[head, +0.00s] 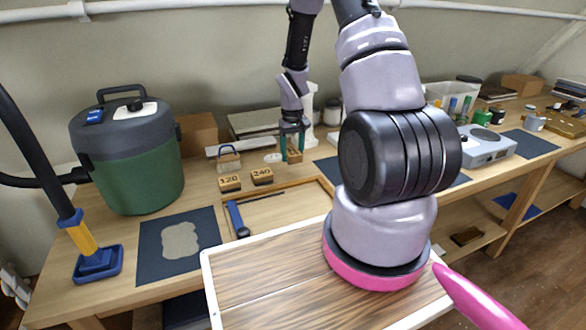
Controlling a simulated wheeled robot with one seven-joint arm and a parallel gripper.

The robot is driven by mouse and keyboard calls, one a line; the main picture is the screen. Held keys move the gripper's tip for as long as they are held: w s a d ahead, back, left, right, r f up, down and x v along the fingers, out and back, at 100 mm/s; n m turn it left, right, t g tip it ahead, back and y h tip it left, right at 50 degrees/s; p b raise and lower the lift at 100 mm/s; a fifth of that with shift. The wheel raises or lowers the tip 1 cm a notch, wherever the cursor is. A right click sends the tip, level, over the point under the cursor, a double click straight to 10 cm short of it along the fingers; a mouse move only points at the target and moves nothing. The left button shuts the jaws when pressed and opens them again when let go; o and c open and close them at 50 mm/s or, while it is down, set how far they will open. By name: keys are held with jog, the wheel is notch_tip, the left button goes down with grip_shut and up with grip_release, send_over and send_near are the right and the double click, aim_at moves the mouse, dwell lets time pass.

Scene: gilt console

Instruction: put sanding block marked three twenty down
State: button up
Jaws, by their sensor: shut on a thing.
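My gripper (293,145), with teal fingers, is at the back of the bench, right of the two marked blocks. It is shut on a small tan-brown sanding block (294,154). The fingers partly cover this block and I cannot read its marking. I cannot tell whether its underside touches the bench. The block marked 120 (230,184) and the block marked 240 (262,177) sit side by side to the left, apart from the gripper.
A green canister with a dark lid (128,155) stands at left, near a dark mat (178,246). A blue-handled tool (238,218) lies in front of the blocks. A small handled item (229,159) stands behind them. A grey device (485,147) is at right.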

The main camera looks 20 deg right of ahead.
aim_at(292, 175)
jog(key=shift+f, duration=2.8)
jog(key=shift+f, duration=0.15)
jog(key=o, duration=1.3)
jog(key=shift+s, duration=0.1)
jog(key=shift+a+f, duration=0.1)
jog(key=shift+a, duration=0.05)
